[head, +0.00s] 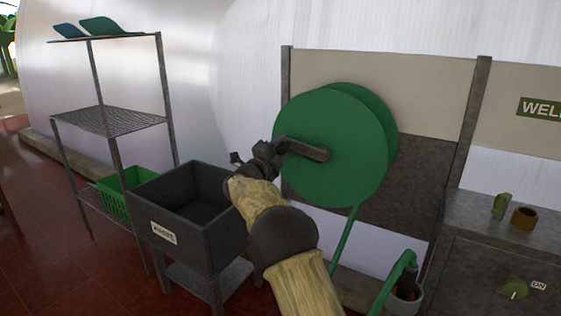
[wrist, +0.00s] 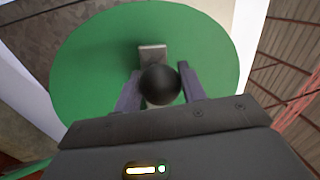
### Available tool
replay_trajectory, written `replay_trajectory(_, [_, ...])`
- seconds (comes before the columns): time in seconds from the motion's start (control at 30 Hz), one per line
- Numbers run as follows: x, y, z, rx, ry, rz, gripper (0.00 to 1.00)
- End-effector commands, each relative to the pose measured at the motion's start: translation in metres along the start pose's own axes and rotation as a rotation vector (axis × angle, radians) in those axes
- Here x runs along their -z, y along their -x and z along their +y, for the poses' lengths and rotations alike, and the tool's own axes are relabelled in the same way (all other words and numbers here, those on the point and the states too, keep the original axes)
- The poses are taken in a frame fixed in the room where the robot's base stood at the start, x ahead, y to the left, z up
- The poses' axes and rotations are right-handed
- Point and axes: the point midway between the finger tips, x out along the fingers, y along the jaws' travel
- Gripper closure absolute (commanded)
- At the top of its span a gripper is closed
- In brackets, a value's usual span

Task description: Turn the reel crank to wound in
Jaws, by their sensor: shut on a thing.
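The green reel (head: 345,175) is mounted on the wall panel, with a green hose running down from it. Its grey crank arm (head: 306,150) points left from the hub. My gripper (head: 277,148) is at the outer end of the crank, on the reel's left side. In the wrist view my gripper (wrist: 160,90) is shut around the round black crank knob (wrist: 160,84), a finger on each side. The crank arm (wrist: 152,52) shows behind the knob, against the green disc (wrist: 95,60). The knob's grip is partly hidden in the head view by my gripper.
A dark grey bin (head: 190,228) stands at lower left, close to my arm. A wire shelf (head: 108,122) with a green basket (head: 125,188) is further left. A hose nozzle (head: 408,286) rests in a holder below the reel.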

Motion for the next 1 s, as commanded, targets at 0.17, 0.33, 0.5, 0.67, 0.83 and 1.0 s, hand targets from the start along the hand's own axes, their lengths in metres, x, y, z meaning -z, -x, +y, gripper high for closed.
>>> replay_trajectory(0.17, [0.006, -0.004, -0.017, -0.001, -0.171, 0.034, 1.00])
replay_trajectory(0.33, [0.014, -0.007, -0.033, -0.002, -0.328, 0.065, 1.00])
replay_trajectory(0.5, [0.024, -0.010, -0.047, -0.005, -0.487, 0.097, 1.00])
replay_trajectory(0.67, [0.036, -0.012, -0.058, -0.005, -0.636, 0.126, 1.00])
replay_trajectory(0.83, [0.051, -0.014, -0.069, -0.007, -0.793, 0.157, 1.00])
replay_trajectory(1.0, [0.067, -0.016, -0.076, -0.008, -0.952, 0.189, 1.00])
